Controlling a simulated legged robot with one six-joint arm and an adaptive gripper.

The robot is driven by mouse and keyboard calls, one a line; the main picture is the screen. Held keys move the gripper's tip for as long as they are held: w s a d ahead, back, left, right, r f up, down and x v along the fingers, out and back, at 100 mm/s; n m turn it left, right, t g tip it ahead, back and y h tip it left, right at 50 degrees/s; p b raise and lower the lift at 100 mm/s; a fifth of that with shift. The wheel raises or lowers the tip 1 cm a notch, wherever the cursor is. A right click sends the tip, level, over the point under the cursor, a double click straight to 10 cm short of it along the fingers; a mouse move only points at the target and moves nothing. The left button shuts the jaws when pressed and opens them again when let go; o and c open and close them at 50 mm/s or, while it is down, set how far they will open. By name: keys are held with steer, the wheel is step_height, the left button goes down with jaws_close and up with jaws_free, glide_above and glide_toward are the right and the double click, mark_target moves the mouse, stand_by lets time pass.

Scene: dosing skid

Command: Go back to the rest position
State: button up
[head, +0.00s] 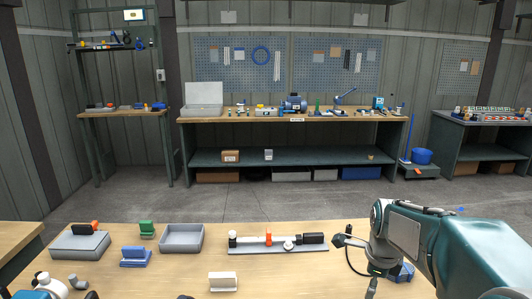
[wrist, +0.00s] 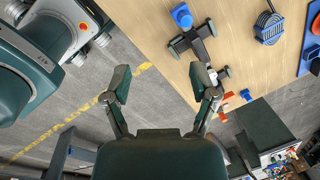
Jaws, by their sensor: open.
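My gripper (head: 355,265) is at the right of the near table in the head view, with my arm reaching in from the right edge. In the wrist view my gripper (wrist: 160,88) has its two fingers wide apart, with nothing between them but grey floor and the table's edge. The dosing skid assembly (head: 280,241), a grey plate with white and black cylinders and an orange handle, lies left of my gripper and apart from it. A blue part (head: 403,272) is partly hidden behind my arm.
The near wooden table (head: 185,275) also holds a grey tray (head: 181,239), a grey box with a black and orange handle (head: 80,244), blue (head: 135,256) and green (head: 147,229) blocks and a white block (head: 223,282). A workbench (head: 290,117) stands beyond open floor (head: 270,200).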

steer(key=s+a+r+n+t, duration=0.2)
steer(key=s+a+n, duration=0.2)
steer(key=s+n, duration=0.5)
steer(key=s+a+r+n+t, duration=0.2)
steer(key=s+a+n, duration=0.3)
steer(key=s+n, duration=0.5)
steer(key=r+n, duration=0.1)
steer(key=n, duration=0.3)
steer(key=shift+s+n, duration=0.3)
steer(key=shift+n, duration=0.1)
steer(key=shift+r, duration=0.1)
steer(key=shift+c, duration=1.2)
steer(key=shift+d, duration=0.2)
